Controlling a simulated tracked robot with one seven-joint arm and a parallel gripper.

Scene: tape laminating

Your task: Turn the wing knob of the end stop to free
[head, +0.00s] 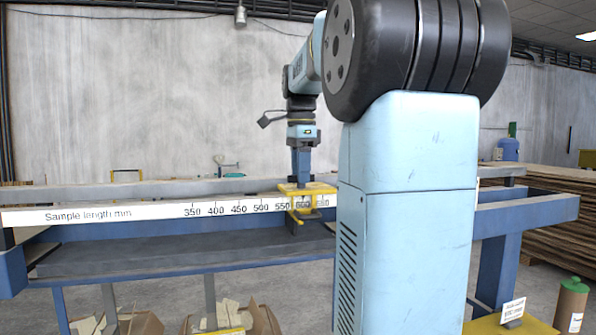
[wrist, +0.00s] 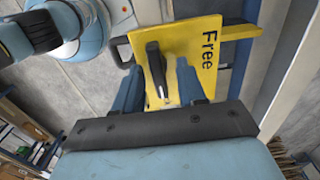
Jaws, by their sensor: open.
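The end stop is a yellow plate (head: 318,188) on the rail near the 600 mark; it also shows in the wrist view (wrist: 205,40) with the word "Free" on its right side. The black wing knob (wrist: 154,62) stands on this plate, its long side running roughly up and down the picture. My gripper (head: 301,180) points down just above the end stop. In the wrist view my gripper (wrist: 167,68) is open, with one blue finger on each side of the knob. The knob looks nearer the left finger; I cannot tell whether they touch. In the head view the gripper hides the knob.
A white scale (head: 120,214) marked "Sample length mm" runs along the blue bench rail. A black handle (wrist: 118,52) sticks out from the plate's left edge. Cardboard boxes (head: 140,323) lie under the bench. A green-topped brown cylinder (head: 571,300) stands at the right.

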